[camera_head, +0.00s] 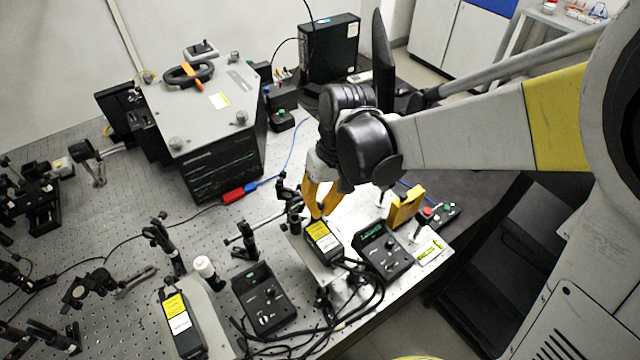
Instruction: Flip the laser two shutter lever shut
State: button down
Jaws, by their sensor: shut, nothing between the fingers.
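Two black laser boxes with yellow-and-white labels are on the bench. One laser (182,325) is at the lower left, and the other laser (323,241) is near the middle. I cannot read which one is laser two. My gripper (318,214), with yellow fingers, is shut and empty. It points down at the far end of the middle laser, and I cannot tell whether it touches anything there. No shutter lever can be made out; the fingers may hide the one on the middle laser.
Black control boxes (265,300) (382,251) stand right of each laser, with looped black cables in front. Optic posts (246,240) stand left of my gripper. A yellow block (406,206) is to its right. A large grey-topped instrument (205,100) fills the back.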

jog(key=shift+s+a+r+t+h, duration=0.1)
jog(key=shift+s+a+t+h, duration=0.15)
jog(key=shift+a+t+h, duration=0.25)
jog(key=shift+d+h, duration=0.1)
jog(key=shift+h, duration=0.3)
jog(key=c, duration=1.4)
grip_release()
jog(key=r, duration=1.2)
jog(key=shift+s, duration=0.25)
